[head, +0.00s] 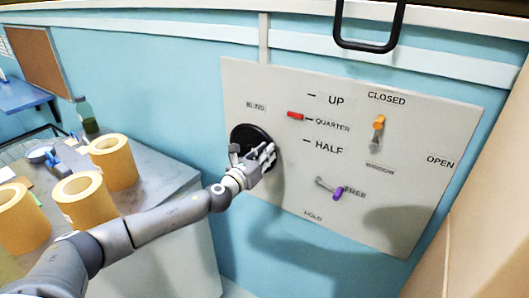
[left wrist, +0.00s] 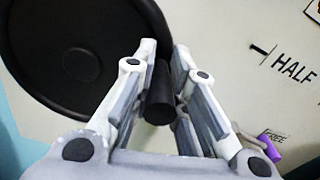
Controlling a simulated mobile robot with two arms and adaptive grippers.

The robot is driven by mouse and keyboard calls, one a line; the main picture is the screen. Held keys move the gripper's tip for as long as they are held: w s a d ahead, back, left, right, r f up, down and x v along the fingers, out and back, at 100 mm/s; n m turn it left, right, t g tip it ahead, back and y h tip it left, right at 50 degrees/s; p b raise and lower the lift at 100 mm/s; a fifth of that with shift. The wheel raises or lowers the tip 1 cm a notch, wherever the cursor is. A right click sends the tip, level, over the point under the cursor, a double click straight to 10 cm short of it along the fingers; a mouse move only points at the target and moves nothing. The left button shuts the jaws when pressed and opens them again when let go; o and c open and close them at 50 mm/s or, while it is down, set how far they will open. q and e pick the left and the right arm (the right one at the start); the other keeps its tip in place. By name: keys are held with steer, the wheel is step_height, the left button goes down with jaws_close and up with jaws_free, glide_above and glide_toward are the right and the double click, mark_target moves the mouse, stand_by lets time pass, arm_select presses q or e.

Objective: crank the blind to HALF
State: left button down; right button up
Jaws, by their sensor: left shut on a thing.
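The blind crank is a black round wheel (head: 247,138) on the beige wall panel, under the word BLIND. It also fills the upper left of the left wrist view (left wrist: 75,55). My left gripper (head: 268,154) is at the wheel's right side, shut on its black knob (left wrist: 159,95), which stands between the fingers. A red pointer (head: 295,115) sits at the QUARTER mark, between UP above and HALF (head: 329,147) below. My right gripper is not in view.
The panel also has an orange-knobbed window lever (head: 379,122) near CLOSED and a purple-tipped lever (head: 338,194) at FREE. A table at left holds several kraft rolls (head: 112,162) and a green bottle (head: 87,115). A black handle (head: 366,40) is above.

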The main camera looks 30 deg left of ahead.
arm_select(q)
steer(key=shift+d+f, duration=0.2)
steer(key=shift+f, duration=0.15)
steer(key=c, duration=1.5)
jaws_free()
steer(key=shift+o, duration=0.6)
steer(key=shift+s+f, duration=0.1)
steer(key=shift+s, duration=0.15)
steer(key=s+a, duration=0.1)
steer(key=s, duration=1)
steer(key=shift+s+a+r, duration=0.15)
steer(key=shift+s+r, duration=0.1)
steer(key=shift+r, duration=0.15)
